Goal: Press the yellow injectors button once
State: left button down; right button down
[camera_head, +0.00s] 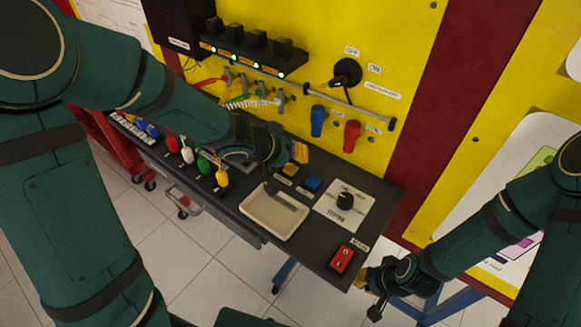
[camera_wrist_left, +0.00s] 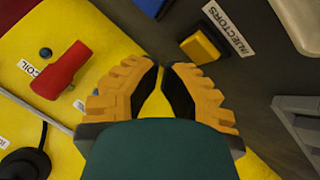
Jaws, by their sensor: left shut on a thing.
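The yellow injectors button (camera_head: 290,169) is a square block on the dark bench top, left of a blue button (camera_head: 312,183). In the left wrist view the yellow button (camera_wrist_left: 203,46) sits beside its INJECTORS label (camera_wrist_left: 229,29), beyond my fingertips. My left gripper (camera_head: 299,152) is just above and behind the button in the head view, apart from it. In the left wrist view its orange fingers (camera_wrist_left: 163,80) are drawn close together; what they grip cannot be made out. My right gripper (camera_head: 366,294) hangs off the bench's front right edge, fingers apart and empty.
A beige tray (camera_head: 274,214), a rotary dial plate (camera_head: 345,205) and a red switch (camera_head: 342,258) lie on the bench. Blue (camera_head: 318,121) and red (camera_head: 352,135) parts hang on the yellow wall panel. Several coloured levers stand at left.

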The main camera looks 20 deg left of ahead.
aim_at(295, 168)
pick_arm(q)
jog(key=shift+f, duration=0.1)
dwell(0.7)
jog(key=shift+f, duration=0.3)
jog(key=shift+f+b, duration=0.45)
jog(key=shift+f, duration=0.05)
dwell(0.7)
jog(key=shift+r, duration=0.1)
jog(key=shift+r+p, duration=0.8)
jog(key=shift+p, duration=0.25)
jog(key=shift+r, duration=0.1)
notch_tip(295, 168, up, 5)
jog(key=p, duration=0.6)
